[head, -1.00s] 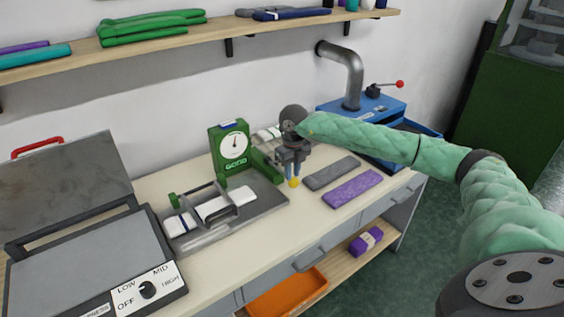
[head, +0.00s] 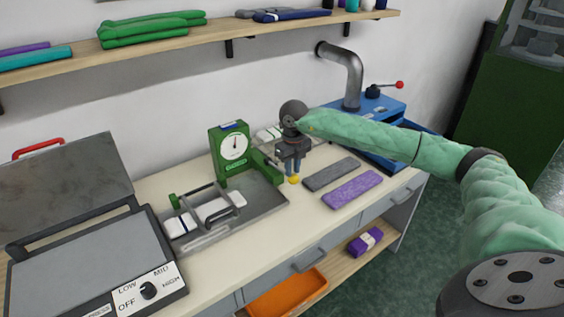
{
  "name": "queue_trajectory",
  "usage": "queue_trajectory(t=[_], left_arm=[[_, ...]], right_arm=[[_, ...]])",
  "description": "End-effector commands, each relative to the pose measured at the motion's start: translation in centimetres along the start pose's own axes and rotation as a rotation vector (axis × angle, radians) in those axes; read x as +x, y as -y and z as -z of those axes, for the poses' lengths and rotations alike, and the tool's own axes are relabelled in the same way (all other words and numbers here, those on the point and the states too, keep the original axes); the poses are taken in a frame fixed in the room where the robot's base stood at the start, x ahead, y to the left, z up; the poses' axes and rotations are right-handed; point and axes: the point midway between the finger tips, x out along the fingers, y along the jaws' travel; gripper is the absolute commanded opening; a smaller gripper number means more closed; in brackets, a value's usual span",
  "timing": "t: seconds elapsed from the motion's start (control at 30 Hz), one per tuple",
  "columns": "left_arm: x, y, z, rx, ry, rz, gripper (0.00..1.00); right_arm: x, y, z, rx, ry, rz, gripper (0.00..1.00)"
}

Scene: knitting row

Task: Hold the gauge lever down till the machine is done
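The green gauge (head: 232,165) with a round white dial stands at the back of a grey base plate (head: 262,199) on the bench. A small label (head: 236,163) sits under its dial. A green arm (head: 267,166) reaches from the gauge toward my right gripper. My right gripper (head: 293,174) points down just right of the gauge, its fingertips at a yellow knob (head: 293,180), which looks like the lever's end. The fingers look close together; whether they grip the knob or rest on it is unclear. My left gripper is out of view.
A grey block (head: 331,174) and a purple block (head: 352,189) lie right of the gripper. A white piece (head: 212,209) lies in a clamp on the base plate. A hot press (head: 85,265) stands at left, a blue machine (head: 378,118) with a red-knobbed lever at back right.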

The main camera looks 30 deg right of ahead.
Motion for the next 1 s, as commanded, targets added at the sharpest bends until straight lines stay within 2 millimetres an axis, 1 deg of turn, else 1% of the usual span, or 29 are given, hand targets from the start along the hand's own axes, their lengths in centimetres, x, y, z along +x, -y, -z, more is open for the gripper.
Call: queue_trajectory(t=[0.1,1.0], left_arm=[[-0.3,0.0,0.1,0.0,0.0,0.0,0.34],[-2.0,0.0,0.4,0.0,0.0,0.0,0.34]], right_arm=[[-0.9,0.0,0.0,0.0,0.001,0.0,0.2],[-6.7,0.0,0.0,0.001,0.001,0.0,0.2]])
